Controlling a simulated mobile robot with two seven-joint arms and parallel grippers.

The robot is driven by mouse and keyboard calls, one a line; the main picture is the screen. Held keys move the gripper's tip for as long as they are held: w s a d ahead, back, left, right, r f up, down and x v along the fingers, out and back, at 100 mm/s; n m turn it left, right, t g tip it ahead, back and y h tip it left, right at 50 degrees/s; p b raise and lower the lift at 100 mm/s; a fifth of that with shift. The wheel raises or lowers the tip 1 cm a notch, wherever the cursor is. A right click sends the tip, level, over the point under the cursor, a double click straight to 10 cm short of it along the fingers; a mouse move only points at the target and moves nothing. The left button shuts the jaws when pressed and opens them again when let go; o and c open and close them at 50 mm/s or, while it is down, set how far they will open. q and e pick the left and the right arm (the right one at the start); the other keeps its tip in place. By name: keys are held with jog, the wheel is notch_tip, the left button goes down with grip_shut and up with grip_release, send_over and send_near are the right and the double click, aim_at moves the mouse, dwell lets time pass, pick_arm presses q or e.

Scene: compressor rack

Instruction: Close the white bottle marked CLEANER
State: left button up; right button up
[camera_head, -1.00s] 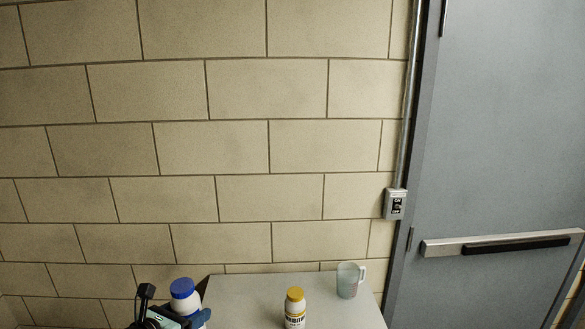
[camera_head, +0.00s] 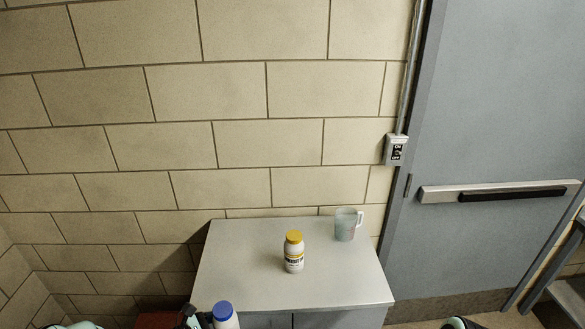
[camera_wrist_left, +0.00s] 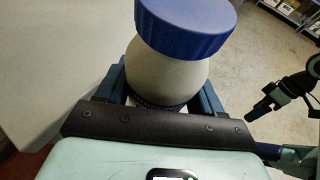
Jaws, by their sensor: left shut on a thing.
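A white bottle with a blue cap (camera_wrist_left: 185,27) is in my left gripper (camera_wrist_left: 162,88), whose blue fingers sit on both sides of its body (camera_wrist_left: 165,72). The cap sits on top of the bottle; I cannot tell how tight it is.
A grey table (camera_head: 240,270) stands against the block wall. On it are a white bottle with a yellow cap (camera_head: 293,255) and a clear measuring jug (camera_head: 346,226). A grey door (camera_head: 490,120) with a push bar is at the right. The table's left part is clear.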

pick_arm(q)
jog(key=shift+r, duration=0.1)
dwell(0.3)
jog(key=s+d+r+m+g+h, duration=0.2)
jog(key=d+r+m+g, duration=0.2)
jog(key=d+r, duration=0.5)
notch_tip(320, 180, up, 2)
jog(key=shift+d+r+m+g, duration=0.25)
jog(key=shift+d+m+g, duration=0.15)
jog(key=shift+g, duration=0.2)
